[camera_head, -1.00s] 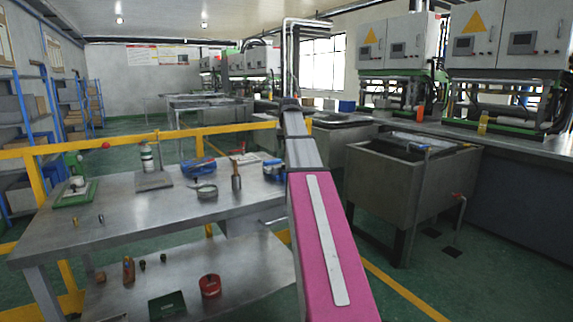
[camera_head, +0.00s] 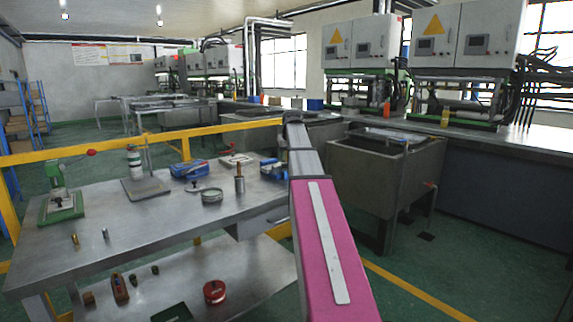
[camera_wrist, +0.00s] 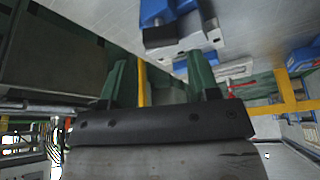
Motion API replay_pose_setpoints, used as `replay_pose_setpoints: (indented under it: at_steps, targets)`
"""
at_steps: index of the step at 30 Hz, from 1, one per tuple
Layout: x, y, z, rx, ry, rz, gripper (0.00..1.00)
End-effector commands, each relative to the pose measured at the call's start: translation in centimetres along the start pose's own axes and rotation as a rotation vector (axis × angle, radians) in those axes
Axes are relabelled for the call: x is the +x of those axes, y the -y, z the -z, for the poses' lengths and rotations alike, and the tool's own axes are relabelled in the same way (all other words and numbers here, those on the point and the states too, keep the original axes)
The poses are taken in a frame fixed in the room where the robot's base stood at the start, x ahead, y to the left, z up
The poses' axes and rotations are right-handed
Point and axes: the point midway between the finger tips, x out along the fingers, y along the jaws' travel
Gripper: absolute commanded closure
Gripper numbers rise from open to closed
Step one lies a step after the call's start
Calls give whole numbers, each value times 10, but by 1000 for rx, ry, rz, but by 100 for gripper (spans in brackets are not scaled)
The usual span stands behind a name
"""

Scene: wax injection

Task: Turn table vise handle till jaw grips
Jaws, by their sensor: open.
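The table vise (camera_head: 272,166) is blue and sits at the right edge of the metal workbench, partly hidden behind my pink arm in the head view. In the wrist view, a blue body with dark and grey metal parts, apparently the vise (camera_wrist: 158,14), shows at the top, beyond my fingertips. I cannot clearly make out its handle or how far its jaw is open. My gripper (camera_wrist: 160,72) shows in the wrist view with two green fingers spread apart and nothing between them. It is apart from the vise. The head view does not show my gripper.
A metal sink (camera_head: 375,180) stands to the right.

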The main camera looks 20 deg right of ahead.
Motion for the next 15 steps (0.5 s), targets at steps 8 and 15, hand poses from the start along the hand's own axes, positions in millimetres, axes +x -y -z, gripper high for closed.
replay_pose_setpoints:
  at_steps: [8, 15]
  targets:
    - [38, 0, 1, 0, 0, -1, 45]
    - [48, 0, 0, 1, -1, -1, 45]
